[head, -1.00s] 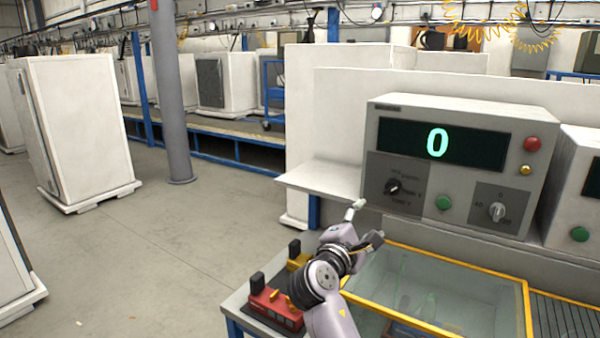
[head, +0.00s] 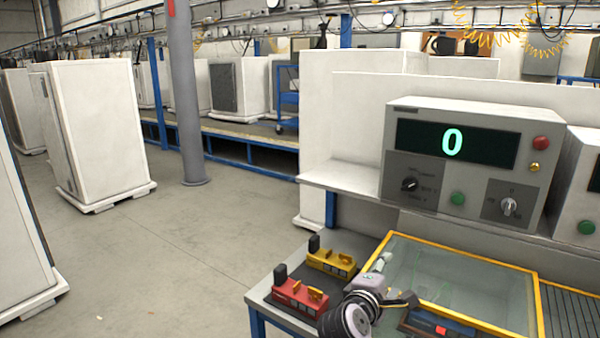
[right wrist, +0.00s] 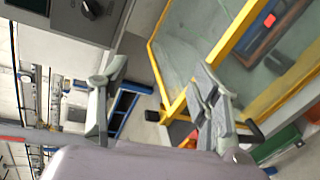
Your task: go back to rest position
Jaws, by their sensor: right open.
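My right gripper (head: 396,282) is open and empty in the lower middle of the head view, over the near left corner of the yellow-framed glass case. In the right wrist view its two fingers (right wrist: 160,105) stand wide apart with nothing between them. A red device (head: 299,297) and a yellow device (head: 331,261) lie on the grey table to the left of the gripper, apart from it. The control box (head: 470,160) behind shows a green 0 on its display. My left gripper is not in view.
The glass case (head: 460,285) has a yellow rim, and a dark blue device (head: 437,325) shows at its near side. A white shelf (head: 343,178) juts out left of the control box. Open floor (head: 180,260) lies to the left, with white cabinets (head: 98,130) beyond.

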